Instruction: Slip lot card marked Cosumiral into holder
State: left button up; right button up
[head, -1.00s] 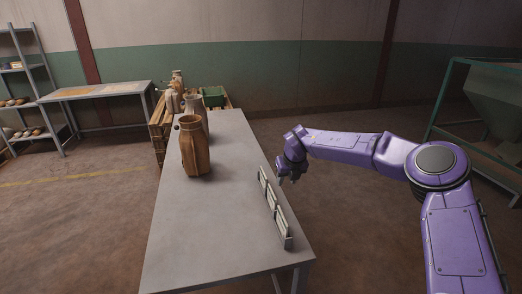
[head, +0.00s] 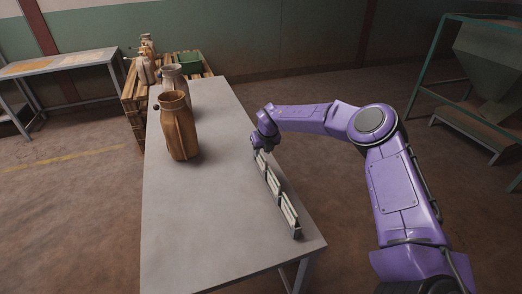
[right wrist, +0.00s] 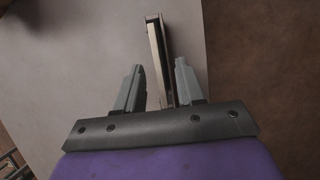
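A low dark rack (head: 297,234) holding pale cards (head: 273,184) stands along the right edge of the grey table (head: 205,215). No writing on the cards is legible, so I cannot tell which is Cosumiral. My right gripper (head: 258,148) is at the far end of the rack. In the right wrist view my right gripper (right wrist: 159,80) is open, its fingers on either side of a pale card edge (right wrist: 154,50) and dark rack wall; I cannot tell whether they touch. A brown sack (head: 180,130) stands left of the rack; I cannot make out a holder on it. My left gripper is out of view.
A greyer sack (head: 174,80) stands behind the brown one. Beyond the table, a wooden pallet (head: 130,112) carries sacks and a green crate (head: 188,61). A green-framed hopper (head: 490,60) stands at the right.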

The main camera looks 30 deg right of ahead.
jog(key=shift+x, duration=0.95)
jog(key=shift+w+f, duration=0.2)
jog(key=shift+f, duration=0.15)
grip_shut()
jog(key=shift+r+p, duration=1.95)
jog(key=shift+r, duration=1.85)
jog(key=shift+a+f, duration=0.1)
